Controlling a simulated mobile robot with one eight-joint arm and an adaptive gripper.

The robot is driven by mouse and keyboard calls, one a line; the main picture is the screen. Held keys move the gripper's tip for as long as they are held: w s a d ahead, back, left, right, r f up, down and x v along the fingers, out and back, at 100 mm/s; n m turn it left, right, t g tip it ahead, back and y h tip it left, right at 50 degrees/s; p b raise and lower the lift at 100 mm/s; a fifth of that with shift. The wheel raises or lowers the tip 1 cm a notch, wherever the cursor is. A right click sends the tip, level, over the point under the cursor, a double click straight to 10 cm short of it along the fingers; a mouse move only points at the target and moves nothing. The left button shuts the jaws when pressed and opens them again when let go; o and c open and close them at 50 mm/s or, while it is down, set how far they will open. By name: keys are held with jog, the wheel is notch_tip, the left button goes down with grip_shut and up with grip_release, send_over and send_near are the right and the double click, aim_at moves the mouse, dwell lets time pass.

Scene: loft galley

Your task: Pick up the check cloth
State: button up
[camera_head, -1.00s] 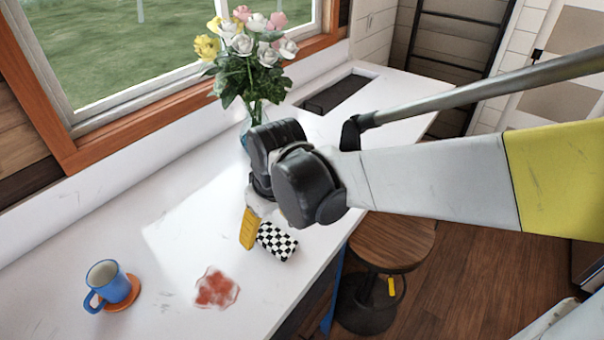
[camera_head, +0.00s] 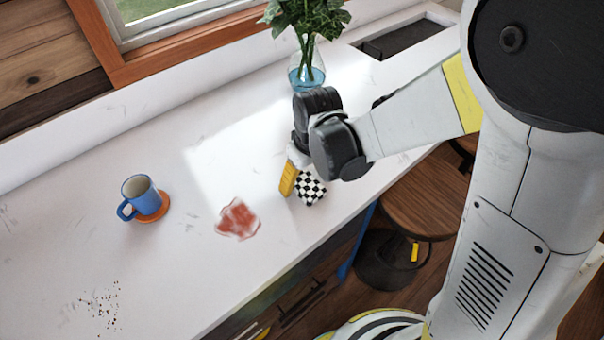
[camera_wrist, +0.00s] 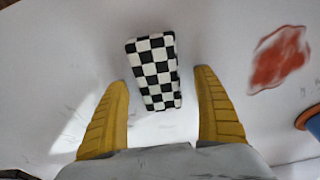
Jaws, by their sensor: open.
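The check cloth (camera_head: 311,190) is a small black-and-white checkered block-like bundle on the white counter. In the wrist view the check cloth (camera_wrist: 153,72) lies ahead of and between my two yellow fingers, with a gap on each side. My gripper (camera_wrist: 162,100) is open and empty, its fingers apart. In the head view my gripper (camera_head: 290,178) is just beside and above the cloth; one yellow finger shows and the other is hidden behind the wrist.
A red stain (camera_head: 238,218) lies left of the cloth. A blue mug (camera_head: 140,194) stands on an orange coaster (camera_head: 164,208) further left. Dark crumbs (camera_head: 103,305) lie at the front left. A glass vase (camera_head: 306,75) stands behind, near a sink (camera_head: 405,38). A stool (camera_head: 425,205) is by the counter.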

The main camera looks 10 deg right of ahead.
jog(key=shift+w+f, duration=0.15)
jog(key=shift+f, duration=0.4)
jog(key=c, duration=1.2)
jog(key=shift+r, duration=0.15)
jog(key=shift+c, duration=0.2)
